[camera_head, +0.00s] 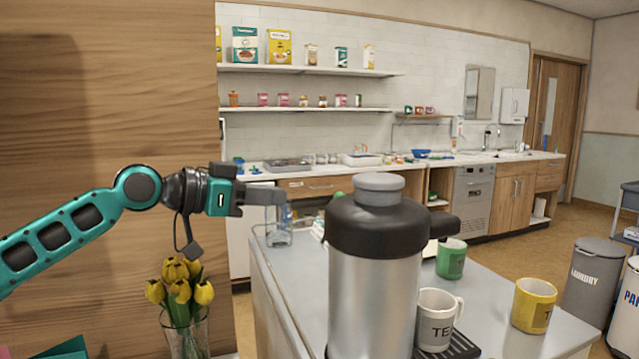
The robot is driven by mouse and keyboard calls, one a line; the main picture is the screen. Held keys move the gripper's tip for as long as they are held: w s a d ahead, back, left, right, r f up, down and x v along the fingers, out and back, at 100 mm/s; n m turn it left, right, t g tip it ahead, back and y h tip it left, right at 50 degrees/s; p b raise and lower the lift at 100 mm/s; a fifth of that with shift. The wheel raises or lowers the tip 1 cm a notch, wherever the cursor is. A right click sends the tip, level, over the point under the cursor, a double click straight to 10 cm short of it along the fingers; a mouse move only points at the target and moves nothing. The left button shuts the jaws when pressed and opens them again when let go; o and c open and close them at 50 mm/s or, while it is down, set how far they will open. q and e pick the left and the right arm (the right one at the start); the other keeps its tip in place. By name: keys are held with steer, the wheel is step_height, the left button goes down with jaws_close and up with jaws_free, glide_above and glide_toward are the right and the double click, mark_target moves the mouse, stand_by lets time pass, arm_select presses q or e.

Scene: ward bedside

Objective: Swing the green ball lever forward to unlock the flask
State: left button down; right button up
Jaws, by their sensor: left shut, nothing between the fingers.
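The flask (372,285) is a silver cylinder with a black top and grey cap, upright on the grey counter. Its black spout points right. A small green rounded piece (338,195), probably the lever's ball, shows just left of the cap; the rest of it is hidden behind the flask top. My left gripper (283,195) comes in from the left, level with the green piece, and points right at it. Its fingers are shut and empty, with a visible gap to the flask. My right gripper is out of view.
A white mug (436,314) stands on a black drip tray (459,346) below the spout. A green mug (451,258) and yellow mug (533,305) stand farther right. A glass vase of yellow tulips (184,332) stands below my left arm. A clear bottle (279,228) is behind.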

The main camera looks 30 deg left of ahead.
arm_select(q)
steer(key=p+x, duration=0.3)
steer(key=x, duration=0.7)
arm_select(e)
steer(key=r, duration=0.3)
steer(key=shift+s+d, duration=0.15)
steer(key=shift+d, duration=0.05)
arm_select(q)
steer(key=shift+d+h, duration=0.15)
steer(key=shift+h, duration=0.15)
